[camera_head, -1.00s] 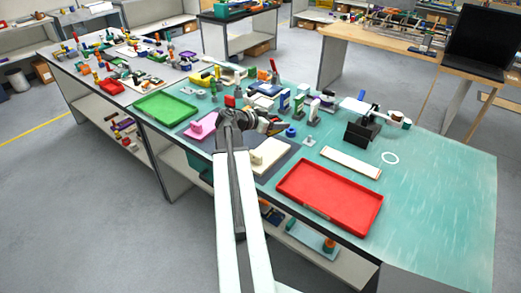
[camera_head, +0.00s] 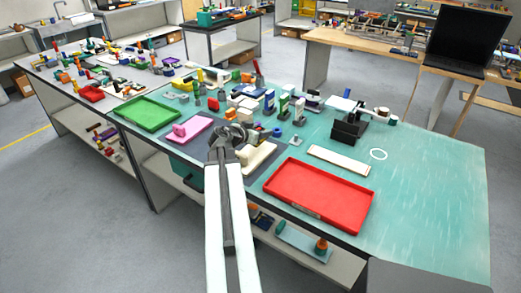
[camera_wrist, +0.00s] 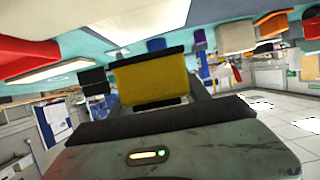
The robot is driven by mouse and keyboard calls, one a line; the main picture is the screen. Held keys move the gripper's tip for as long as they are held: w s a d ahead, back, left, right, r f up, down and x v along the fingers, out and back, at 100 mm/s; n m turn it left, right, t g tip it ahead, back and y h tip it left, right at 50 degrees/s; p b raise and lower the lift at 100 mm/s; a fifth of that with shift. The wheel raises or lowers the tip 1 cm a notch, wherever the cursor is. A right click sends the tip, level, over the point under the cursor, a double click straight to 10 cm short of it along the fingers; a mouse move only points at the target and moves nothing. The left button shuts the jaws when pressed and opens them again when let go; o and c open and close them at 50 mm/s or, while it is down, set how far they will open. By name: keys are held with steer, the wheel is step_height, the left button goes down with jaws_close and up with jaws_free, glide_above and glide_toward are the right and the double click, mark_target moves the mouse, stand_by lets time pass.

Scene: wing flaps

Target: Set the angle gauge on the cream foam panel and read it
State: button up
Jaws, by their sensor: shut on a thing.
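My gripper (camera_head: 230,138) is above the near edge of the bench in the head view. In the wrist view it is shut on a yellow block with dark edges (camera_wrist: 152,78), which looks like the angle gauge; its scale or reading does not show. In the head view the held thing is hidden by the gripper. The cream foam panel (camera_head: 262,156) lies on a dark mat just right of my gripper, and the gripper and arm partly cover this area. The yellow block appears held clear of the bench.
A pink panel (camera_head: 190,129) and a green tray (camera_head: 150,113) lie left. Several small blocks stand behind. The bench's right end is clear.

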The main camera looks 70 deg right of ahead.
step_height(320, 180, down, 5)
steer(key=b, duration=0.3)
steer(key=shift+r+b, duration=0.15)
steer(key=shift+b, duration=0.2)
steer(key=shift+r, duration=0.2)
steer(key=shift+f, duration=0.15)
steer(key=o, duration=1.6)
